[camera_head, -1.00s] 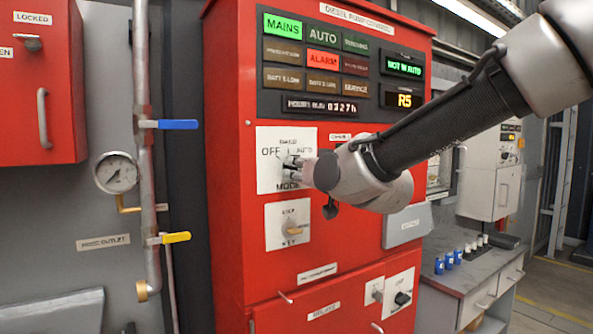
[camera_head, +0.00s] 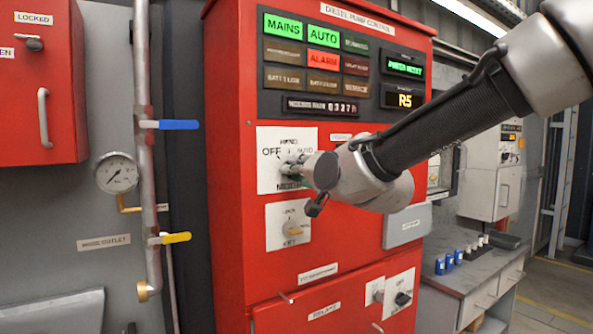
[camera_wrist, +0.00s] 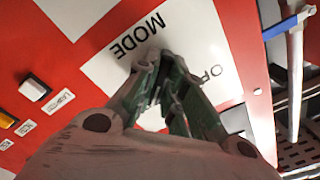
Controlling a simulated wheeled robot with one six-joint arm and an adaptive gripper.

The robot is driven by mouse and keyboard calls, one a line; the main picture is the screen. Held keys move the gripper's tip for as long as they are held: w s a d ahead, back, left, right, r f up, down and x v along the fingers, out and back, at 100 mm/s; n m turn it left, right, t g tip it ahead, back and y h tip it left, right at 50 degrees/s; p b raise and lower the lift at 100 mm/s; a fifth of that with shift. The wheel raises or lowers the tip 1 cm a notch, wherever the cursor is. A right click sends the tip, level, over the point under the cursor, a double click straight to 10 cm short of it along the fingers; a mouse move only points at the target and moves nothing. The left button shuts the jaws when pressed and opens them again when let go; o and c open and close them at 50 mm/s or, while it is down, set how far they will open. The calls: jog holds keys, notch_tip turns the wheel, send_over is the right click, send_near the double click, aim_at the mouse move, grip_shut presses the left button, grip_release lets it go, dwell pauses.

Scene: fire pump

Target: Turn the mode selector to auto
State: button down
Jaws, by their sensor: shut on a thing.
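The mode selector plate (camera_head: 267,174) is a white panel on the red diesel pump cabinet (camera_head: 228,130), with OFF, HAND and AUTO lettering above and MODE below. My gripper (camera_head: 290,169) is at the plate, with its fingers shut on the selector knob. The knob itself is mostly hidden by the fingers in both views. In the wrist view my gripper (camera_wrist: 165,85) reaches onto the plate (camera_wrist: 195,30) between the MODE and OFF letters. On the indicator panel, the AUTO lamp (camera_head: 323,36) is lit green, as is the MAINS lamp (camera_head: 283,27).
A key switch (camera_head: 293,229) sits just below the plate. The ALARM lamp (camera_head: 323,62) is lit red. The upper display (camera_head: 404,66) shows green text and the lower one reads R5. A pipe with a blue lever (camera_head: 178,125) and a yellow lever (camera_head: 176,238) stands to the left.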

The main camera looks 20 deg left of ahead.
dwell(0.4)
jog(key=c, duration=1.5)
grip_release()
jog(key=shift+s+d, duration=0.1)
jog(key=v, duration=1.1)
jog(key=shift+s+d, duration=0.2)
jog(key=shift+d, duration=0.15)
